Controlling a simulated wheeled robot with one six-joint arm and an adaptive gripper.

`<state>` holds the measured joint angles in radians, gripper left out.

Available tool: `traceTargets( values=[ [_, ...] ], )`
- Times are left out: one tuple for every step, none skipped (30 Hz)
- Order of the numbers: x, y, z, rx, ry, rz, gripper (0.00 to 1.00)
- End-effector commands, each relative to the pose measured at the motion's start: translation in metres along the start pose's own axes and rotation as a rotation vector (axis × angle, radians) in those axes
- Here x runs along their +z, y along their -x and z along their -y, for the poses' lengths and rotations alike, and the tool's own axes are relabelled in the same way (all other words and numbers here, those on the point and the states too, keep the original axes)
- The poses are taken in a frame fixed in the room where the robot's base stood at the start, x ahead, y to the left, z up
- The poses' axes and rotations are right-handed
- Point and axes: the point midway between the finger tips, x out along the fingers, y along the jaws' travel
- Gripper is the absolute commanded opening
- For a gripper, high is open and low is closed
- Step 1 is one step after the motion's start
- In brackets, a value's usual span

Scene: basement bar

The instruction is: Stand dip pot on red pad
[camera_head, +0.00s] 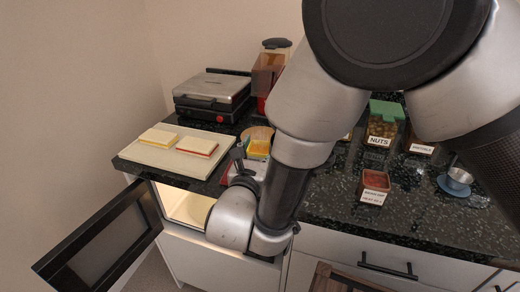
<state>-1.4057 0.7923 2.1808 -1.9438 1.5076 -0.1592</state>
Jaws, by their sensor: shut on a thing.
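My gripper (241,163) is low over the counter, left of the middle, mostly hidden behind my own wrist. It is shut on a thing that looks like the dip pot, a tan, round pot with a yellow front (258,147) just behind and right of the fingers. The contact is hidden. A patch of red shows low beside the fingers, at the counter's front edge; it looks like the red pad (228,175), mostly covered by my wrist. I cannot tell whether the pot touches it.
Right are a small labelled brown pot (374,182), a nuts jar (382,128) and a blue saucer (453,187) with a metal cup. A dark door (100,245) hangs open below.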

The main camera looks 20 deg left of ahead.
Motion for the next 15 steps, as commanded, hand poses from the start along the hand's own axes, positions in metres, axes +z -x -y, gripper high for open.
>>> traceTargets(
  values=[
    [-0.0004,-0.0002,-0.0003,0.000,-0.002,0.002,0.20],
    [-0.0001,-0.0002,-0.0003,0.000,-0.003,0.002,0.20],
    [0.0002,-0.0002,-0.0003,0.000,-0.003,0.002,0.20],
    [0.0003,-0.0002,-0.0002,0.000,-0.003,0.002,0.20],
    [0.0002,-0.0002,-0.0002,0.000,-0.003,0.002,0.20],
    [0.0002,-0.0002,-0.0002,0.000,-0.003,0.002,0.20],
    [-0.0001,-0.0002,-0.0002,0.000,-0.003,0.002,0.20],
    [-0.0007,-0.0002,-0.0001,-0.001,-0.002,0.002,0.20],
    [-0.0019,-0.0002,-0.0001,-0.001,-0.002,0.002,0.20],
    [-0.0028,-0.0002,-0.0002,-0.001,-0.002,0.002,0.20],
    [-0.0029,-0.0002,-0.0001,-0.001,-0.002,0.002,0.59],
    [-0.0027,-0.0003,-0.0001,-0.001,-0.003,0.002,0.66],
    [-0.0027,-0.0002,-0.0001,-0.001,-0.002,0.001,0.71],
    [-0.0027,-0.0002,-0.0001,-0.001,-0.002,0.001,0.77],
    [-0.0027,-0.0002,0.0000,-0.001,-0.002,0.001,0.77]
  ],
)
